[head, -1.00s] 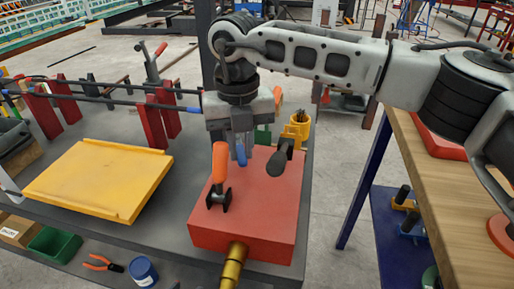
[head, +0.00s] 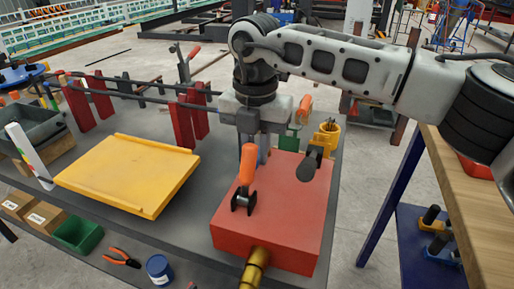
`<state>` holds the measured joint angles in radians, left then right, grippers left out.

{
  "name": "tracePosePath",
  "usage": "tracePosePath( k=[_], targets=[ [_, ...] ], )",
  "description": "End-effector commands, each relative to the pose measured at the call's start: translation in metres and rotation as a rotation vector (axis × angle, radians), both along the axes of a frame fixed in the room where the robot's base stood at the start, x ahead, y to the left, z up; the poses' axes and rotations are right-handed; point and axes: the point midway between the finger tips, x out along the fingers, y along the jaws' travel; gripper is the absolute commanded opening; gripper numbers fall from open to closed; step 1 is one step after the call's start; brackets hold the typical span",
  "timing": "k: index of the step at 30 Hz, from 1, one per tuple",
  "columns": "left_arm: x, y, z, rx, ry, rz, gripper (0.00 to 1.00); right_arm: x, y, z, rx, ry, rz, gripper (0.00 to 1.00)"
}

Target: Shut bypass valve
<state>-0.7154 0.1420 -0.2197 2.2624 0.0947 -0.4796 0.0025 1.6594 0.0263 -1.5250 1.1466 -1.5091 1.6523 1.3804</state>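A red box (head: 285,215) sits at the right end of the grey bench. A brass pipe (head: 254,268) leaves the box's front. My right gripper (head: 262,147) points down over the box's back part, its fingers around or right beside the blue handle. The orange handle partly covers this spot, so I cannot tell whether the fingers grip it. My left gripper is not in view.
A yellow tray (head: 128,175) lies on the bench left of the box. Red posts (head: 182,120) carrying dark bars stand behind it. A wooden table (head: 447,190) stands at the right across a gap.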

Motion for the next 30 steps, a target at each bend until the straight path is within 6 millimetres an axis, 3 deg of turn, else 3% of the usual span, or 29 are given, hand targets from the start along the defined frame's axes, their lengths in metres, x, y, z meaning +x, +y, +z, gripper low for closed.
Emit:
tracePosePath(
  k=[7,8,9,10,20,25,30],
  targets=[
    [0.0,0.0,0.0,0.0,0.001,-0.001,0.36,0.002,0.0,0.002,0.005,-0.006,-0.005,0.0],
    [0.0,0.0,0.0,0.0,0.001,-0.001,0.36,0.002,0.0,0.002,0.004,-0.006,-0.005,0.24],
    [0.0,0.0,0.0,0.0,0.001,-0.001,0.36,0.002,0.0,0.002,0.004,-0.006,-0.005,0.35],
    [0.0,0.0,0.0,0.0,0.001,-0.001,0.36,0.001,0.0,0.002,0.004,-0.006,-0.005,0.38],
    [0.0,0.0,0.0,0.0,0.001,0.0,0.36,0.001,0.0,0.004,0.002,-0.004,-0.002,0.38],
    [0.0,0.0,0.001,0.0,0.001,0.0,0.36,0.001,0.0,0.027,0.003,-0.005,-0.001,0.38],
    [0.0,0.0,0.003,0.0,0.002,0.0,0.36,0.001,0.0,0.069,0.003,-0.007,-0.004,0.38]
  ],
)
